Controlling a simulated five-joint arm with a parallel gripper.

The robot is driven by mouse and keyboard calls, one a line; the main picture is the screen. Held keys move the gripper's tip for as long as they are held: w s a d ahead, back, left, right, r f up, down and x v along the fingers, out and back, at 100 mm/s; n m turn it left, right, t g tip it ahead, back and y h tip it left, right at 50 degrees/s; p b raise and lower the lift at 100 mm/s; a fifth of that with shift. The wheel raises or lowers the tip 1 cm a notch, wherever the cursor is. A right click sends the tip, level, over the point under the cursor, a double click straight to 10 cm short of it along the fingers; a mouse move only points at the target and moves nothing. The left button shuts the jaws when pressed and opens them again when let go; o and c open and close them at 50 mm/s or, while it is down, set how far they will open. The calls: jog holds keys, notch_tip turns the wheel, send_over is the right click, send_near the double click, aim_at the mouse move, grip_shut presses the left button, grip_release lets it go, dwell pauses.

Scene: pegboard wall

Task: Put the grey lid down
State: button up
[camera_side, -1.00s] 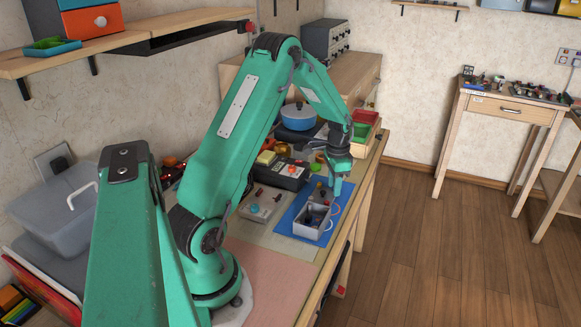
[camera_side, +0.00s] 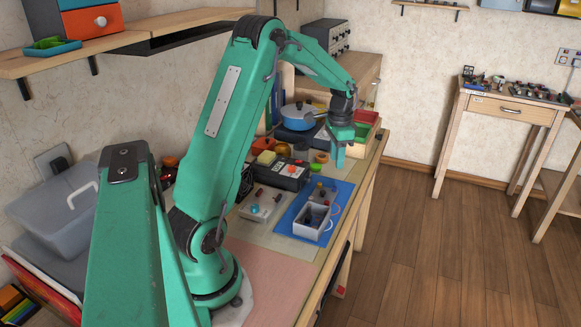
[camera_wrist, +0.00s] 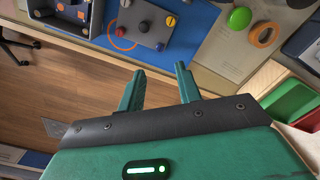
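A flat grey plate (camera_wrist: 148,20), which looks like the grey lid, lies on the blue mat (camera_wrist: 200,14). It has a dark knob near its middle and small coloured pieces around it. It also shows in the side view (camera_side: 321,192), just behind an open grey box (camera_side: 312,221). Part of this box (camera_wrist: 42,14) shows at the top left of the wrist view. My gripper (camera_wrist: 160,70) is open, with nothing between its fingers. In the side view my gripper (camera_side: 338,164) hangs above the table, beyond the plate and clear of it.
A green round piece (camera_wrist: 239,18) and an orange ring (camera_wrist: 265,34) lie beyond the mat. Green and red bins (camera_side: 362,130) stand at the back right, near my gripper. A blue pot (camera_side: 298,115) stands behind. The table's right edge is close to the mat.

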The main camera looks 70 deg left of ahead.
jog(key=shift+r, duration=1.3)
jog(key=s+d+r+t, duration=0.1)
jog(key=s+d+r, duration=0.2)
jog(key=d+r, duration=0.35)
jog(key=s+d+r+t, duration=0.1)
jog(key=s+d+r, duration=0.3)
jog(key=d, duration=0.5)
jog(key=s+d+n+t, duration=0.1)
jog(key=s+d+t, duration=0.2)
jog(key=s+d, duration=0.7)
jog(key=shift+s+r+n+t, duration=0.3)
jog(key=shift+s+n, duration=0.1)
jog(key=shift+s, duration=0.65)
